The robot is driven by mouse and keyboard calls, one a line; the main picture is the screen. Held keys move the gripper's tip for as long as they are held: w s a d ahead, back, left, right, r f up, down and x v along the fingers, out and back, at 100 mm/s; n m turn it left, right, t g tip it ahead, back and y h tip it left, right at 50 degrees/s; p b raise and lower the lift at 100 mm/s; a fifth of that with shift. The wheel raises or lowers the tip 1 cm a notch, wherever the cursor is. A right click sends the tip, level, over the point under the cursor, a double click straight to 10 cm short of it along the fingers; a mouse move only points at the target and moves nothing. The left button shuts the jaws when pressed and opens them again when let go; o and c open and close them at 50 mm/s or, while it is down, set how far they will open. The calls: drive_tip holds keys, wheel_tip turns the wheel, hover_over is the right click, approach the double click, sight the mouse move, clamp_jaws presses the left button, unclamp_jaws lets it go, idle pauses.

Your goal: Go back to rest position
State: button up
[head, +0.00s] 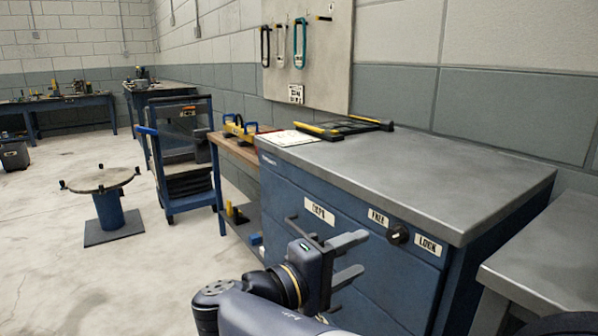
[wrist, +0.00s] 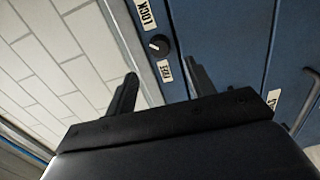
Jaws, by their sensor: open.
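My gripper (head: 364,252) is open and empty in front of the blue cabinet (head: 345,265), its two dark fingers pointing right in the head view. In the wrist view my gripper (wrist: 163,72) shows its fingers spread apart with nothing between them. A round dark knob (head: 398,235) sits on the cabinet front between the FREE and LOCK labels, apart from the fingers. The knob also shows in the wrist view (wrist: 159,45), beyond the fingertips. Which label it points to is hard to tell.
The cabinet's grey top (head: 400,175) carries a yellow-and-black tool (head: 345,127) and a white sheet (head: 289,138). A grey bench (head: 560,275) stands close on the right. A blue trolley (head: 180,155) and round stand (head: 108,205) are at left, with open floor around the stand.

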sight(393, 238)
drive_tip(key=b+x, duration=0.2)
drive_tip(key=x, duration=0.6)
drive_tip(key=shift+f, duration=0.15)
drive_tip(key=shift+w+r+n+p, duration=0.15)
drive_tip(key=shift+r+n+p, duration=0.2)
drive_tip(key=shift+p, duration=0.2)
drive_tip(key=n+p, duration=0.6)
drive_tip(key=n, duration=0.1)
drive_tip(key=n+p, duration=0.2)
drive_tip(key=n, duration=0.3)
drive_tip(key=shift+f+p, duration=0.1)
drive_tip(key=shift+p, duration=0.3)
drive_tip(key=n+p, duration=0.1)
drive_tip(key=n, duration=0.4)
drive_tip(key=shift+f, duration=0.1)
drive_tip(key=shift+n, duration=0.25)
